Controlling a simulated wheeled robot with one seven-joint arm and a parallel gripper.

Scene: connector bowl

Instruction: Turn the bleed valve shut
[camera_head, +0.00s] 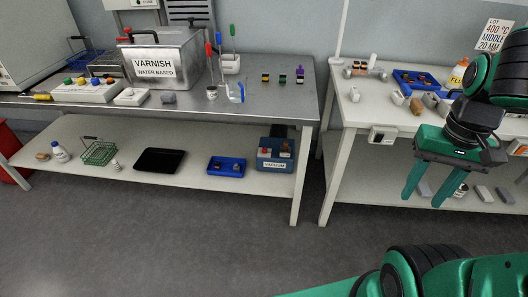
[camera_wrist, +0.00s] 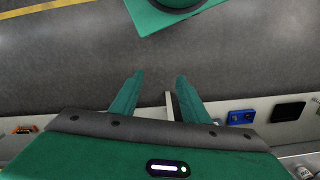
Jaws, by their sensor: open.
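I cannot make out a bleed valve for certain in either view. A blue box with a white label that seems to read "VACUUM" (camera_head: 276,153) stands on the lower shelf of the left bench, at its right end. It has small reddish and dark parts on top, too small to tell apart. My gripper (camera_head: 422,204) hangs in front of the right table, fingers apart and empty, well to the right of the box.
The left bench's steel top (camera_head: 290,98) carries a varnish tin (camera_head: 158,62), a board with coloured knobs (camera_head: 88,91) and small parts. A blue tray (camera_head: 227,166) and a black tray (camera_head: 160,160) lie on its shelf. A gap separates it from the right table (camera_head: 352,115). The floor in front is clear.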

